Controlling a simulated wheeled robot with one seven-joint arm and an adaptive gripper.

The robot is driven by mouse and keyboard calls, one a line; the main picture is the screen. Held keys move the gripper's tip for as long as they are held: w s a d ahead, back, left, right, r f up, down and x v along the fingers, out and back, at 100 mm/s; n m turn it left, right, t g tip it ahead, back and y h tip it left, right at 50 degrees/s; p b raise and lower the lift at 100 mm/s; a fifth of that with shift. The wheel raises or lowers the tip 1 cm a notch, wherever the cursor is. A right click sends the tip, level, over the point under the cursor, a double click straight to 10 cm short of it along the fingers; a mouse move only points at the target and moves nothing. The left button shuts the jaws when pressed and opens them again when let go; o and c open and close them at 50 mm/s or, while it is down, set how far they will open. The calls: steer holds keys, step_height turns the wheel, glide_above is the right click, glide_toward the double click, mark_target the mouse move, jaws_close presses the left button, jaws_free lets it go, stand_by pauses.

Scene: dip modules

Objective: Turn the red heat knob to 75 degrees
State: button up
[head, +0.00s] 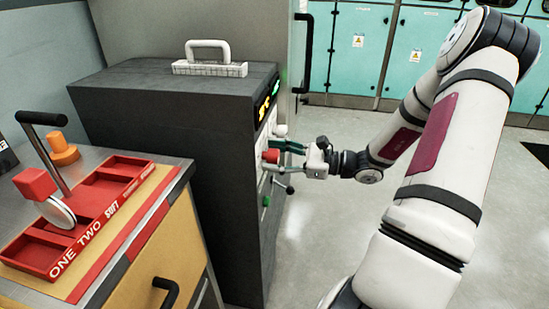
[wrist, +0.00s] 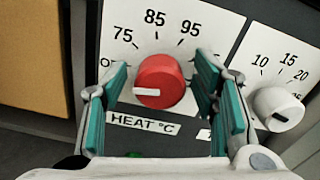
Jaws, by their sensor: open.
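The red heat knob (wrist: 165,78) is on a dark panel, above a "HEAT °C" label. Its white mark is on its left side and points left, away from the 75 (wrist: 122,35) at its upper left and nearest a partly hidden label starting with "O". My gripper (wrist: 163,92) is open, with one green-padded finger on each side of the knob. Gaps show between the knob and both fingers. In the head view the red knob (head: 271,156) shows at the machine's front, with my gripper (head: 284,160) level with it.
A white knob (wrist: 279,108) marked 10, 15, 20 sits right of my right finger. In the head view a dark-handled lever (head: 284,187) and a green button (head: 266,201) are below my gripper. A cabinet with a red tray (head: 150,163) stands left. Floor at right is clear.

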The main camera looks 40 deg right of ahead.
steer(key=shift+w, duration=0.1)
steer(key=c, duration=1.2)
steer(key=shift+r+m+p, duration=0.15)
steer(key=shift+m+p, duration=0.25)
steer(key=shift+p, duration=0.4)
steer(key=m+p, duration=0.2)
steer(key=p, duration=0.2)
steer(key=shift+m, duration=0.4)
steer(key=m+p, duration=0.4)
steer(key=shift+p, duration=0.3)
steer(key=o, duration=1.2)
